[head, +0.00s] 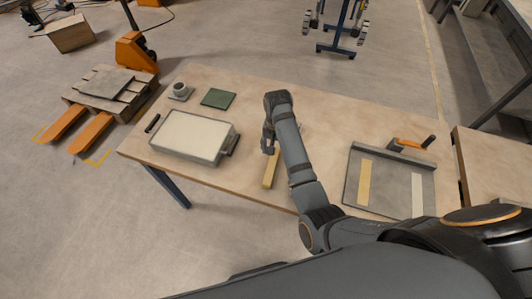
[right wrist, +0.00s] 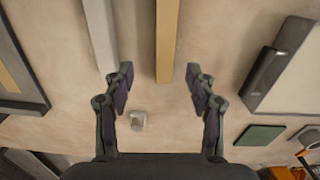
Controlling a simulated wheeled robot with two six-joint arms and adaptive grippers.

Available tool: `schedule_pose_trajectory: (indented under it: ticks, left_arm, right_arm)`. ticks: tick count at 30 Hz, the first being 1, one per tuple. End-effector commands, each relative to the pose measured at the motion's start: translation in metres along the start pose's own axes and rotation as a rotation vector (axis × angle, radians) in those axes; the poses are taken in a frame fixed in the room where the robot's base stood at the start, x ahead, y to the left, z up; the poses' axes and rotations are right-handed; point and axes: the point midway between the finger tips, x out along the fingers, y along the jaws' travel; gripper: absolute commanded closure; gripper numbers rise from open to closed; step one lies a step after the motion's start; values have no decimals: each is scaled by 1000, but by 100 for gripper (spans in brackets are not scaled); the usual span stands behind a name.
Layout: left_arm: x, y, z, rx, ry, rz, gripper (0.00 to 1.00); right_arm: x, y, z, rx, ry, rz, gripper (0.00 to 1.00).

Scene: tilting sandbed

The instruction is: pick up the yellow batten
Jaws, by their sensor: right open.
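The yellow batten (head: 270,171) lies on the wooden table, partly covered by my right gripper and arm in the head view. In the right wrist view the yellow batten (right wrist: 167,40) runs from the top edge down to between the fingertips, and its near end shows. My right gripper (right wrist: 160,76) is open, one finger on each side of the batten with gaps at both sides. It appears above the batten in the head view (head: 268,147); the exact height is hard to tell. My left gripper is not in view.
A pale-filled tray (head: 235,127) stands left, near a green pad (head: 218,98) and cup (head: 180,89). A grey board (head: 390,185) with two strips lies right.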

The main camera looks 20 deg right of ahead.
Motion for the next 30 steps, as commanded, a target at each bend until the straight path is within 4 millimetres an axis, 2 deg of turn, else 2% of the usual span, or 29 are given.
schedule_pose_trajectory:
  ticks: [5,12,15,20,25,27,30]
  left_arm:
    - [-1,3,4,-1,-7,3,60]
    - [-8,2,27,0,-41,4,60]
    - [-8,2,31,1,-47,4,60]
    - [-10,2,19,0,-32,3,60]
    - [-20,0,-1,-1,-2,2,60]
    - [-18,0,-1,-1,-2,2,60]
    - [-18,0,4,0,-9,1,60]
  right_arm:
    - [2,-2,0,5,-8,5,43]
    - [40,-2,0,5,-6,5,43]
    - [49,-2,0,5,-5,4,43]
    - [54,-3,2,4,-6,4,43]
    - [80,-8,7,3,-8,5,43]
    - [93,-8,6,4,-6,5,43]
    - [101,-8,6,5,-5,3,43]
